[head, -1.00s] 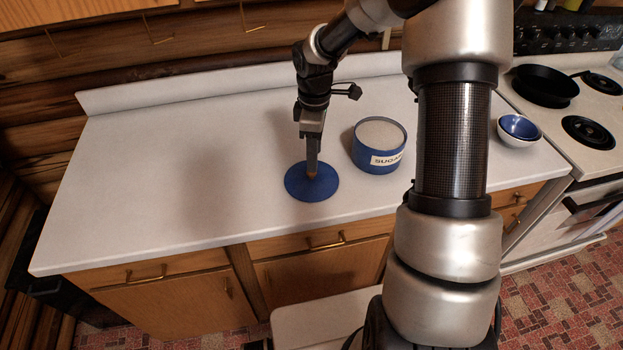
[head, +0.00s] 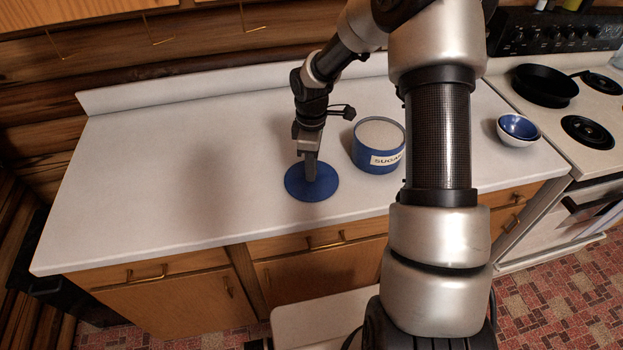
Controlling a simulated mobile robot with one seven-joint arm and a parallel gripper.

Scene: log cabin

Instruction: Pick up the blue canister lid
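The blue canister lid (head: 326,186) is a flat round disc lying on the white counter near its front edge. My gripper (head: 310,177) points straight down over the middle of the lid, with its fingertips at or just above the lid's centre. The fingers overlap in this view, so I cannot tell whether they are open or shut. The lid's knob is hidden behind them. The blue canister (head: 377,163) stands without a lid just right of the lid, labelled SUGAR and full of a pale content.
A blue and white bowl (head: 518,130) stands on the counter at the right. The stove with a black pan (head: 545,86) is beyond it. The counter (head: 150,170) is clear to the left. My arm crosses the right part of the view.

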